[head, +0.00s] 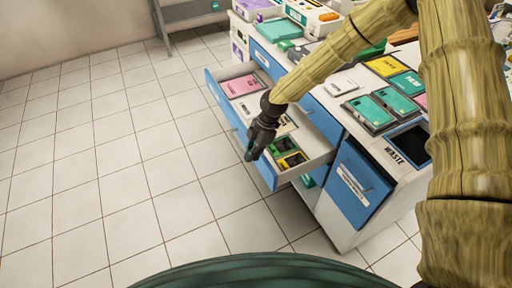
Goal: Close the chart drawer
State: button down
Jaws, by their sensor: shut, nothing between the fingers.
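The chart drawer (228,117) has a blue front and juts out of the white and blue cabinet (330,225). It stands open, with a pink item (240,86) and green and yellow items (288,152) inside. My gripper (251,154) is shut and empty. It points down at the drawer's blue front, near its right half, and covers part of it. I cannot tell whether the fingertips touch the front. Which drawer bears a chart label is too small to read.
The cabinet top holds several green and yellow items (388,66) and a dark opening (411,141) marked WASTE. A blue door (356,187) is below it. The tiled floor (110,150) to the left is clear. A grey shelf unit (185,14) stands at the back.

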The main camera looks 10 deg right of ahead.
jog(key=f, duration=0.1)
jog(key=d+f+p, duration=0.1)
jog(key=f, duration=0.1)
jog(key=d+f+p, duration=0.1)
jog(key=shift+w+d+f, duration=0.15)
jog(key=shift+w+f, duration=0.15)
jog(key=shift+w, duration=0.05)
jog(key=shift+d, duration=0.1)
dwell(0.4)
jog(key=w+d+b, duration=0.1)
jog(key=w+d, duration=0.1)
jog(key=d, duration=0.4)
jog(key=w+d+b, duration=0.1)
jog(key=w+d, duration=0.1)
jog(key=d, duration=0.5)
jog(key=shift+w+d, duration=0.25)
jog(key=shift+d, duration=0.05)
